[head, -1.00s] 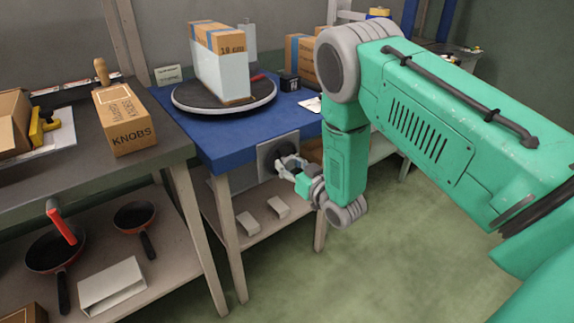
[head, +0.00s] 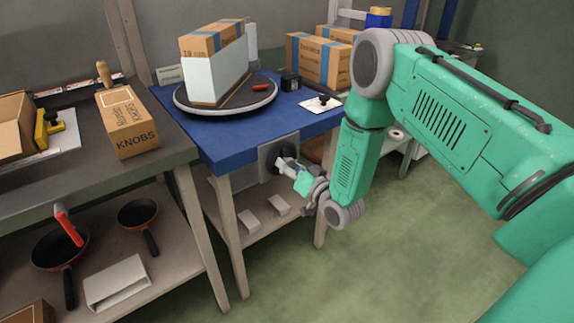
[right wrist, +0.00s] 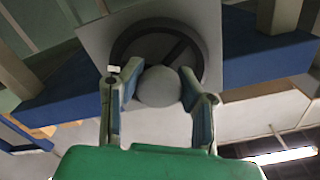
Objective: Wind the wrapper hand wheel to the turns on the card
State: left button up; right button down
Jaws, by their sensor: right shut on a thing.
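The hand wheel (right wrist: 133,48) is a dark ring with a spoke on a grey plate (head: 266,155) at the front of the blue table. Its round grey knob (right wrist: 159,87) sits between the fingers of my right gripper (right wrist: 158,98), which is shut on it. In the head view my right gripper (head: 291,168) hides much of the wheel. The turntable (head: 259,100) on the table carries a brown box (head: 212,41) partly covered in pale wrap (head: 217,76). A small card (head: 169,74) stands behind, its writing too small to read. My left gripper is not in view.
A grey bench (head: 88,182) with a KNOBS box (head: 127,121) stands at the left, with pans (head: 138,213) on its lower shelf. A white sheet (head: 321,104) and brown boxes (head: 316,58) lie at the table's right and back. The floor at front right is clear.

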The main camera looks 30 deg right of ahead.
jog(key=c, duration=1.1)
grip_release()
jog(key=shift+s+d, duration=0.1)
jog(key=shift+o, duration=0.2)
jog(key=s+d, duration=0.1)
jog(key=s, duration=1.1)
jog(key=shift+f, duration=0.15)
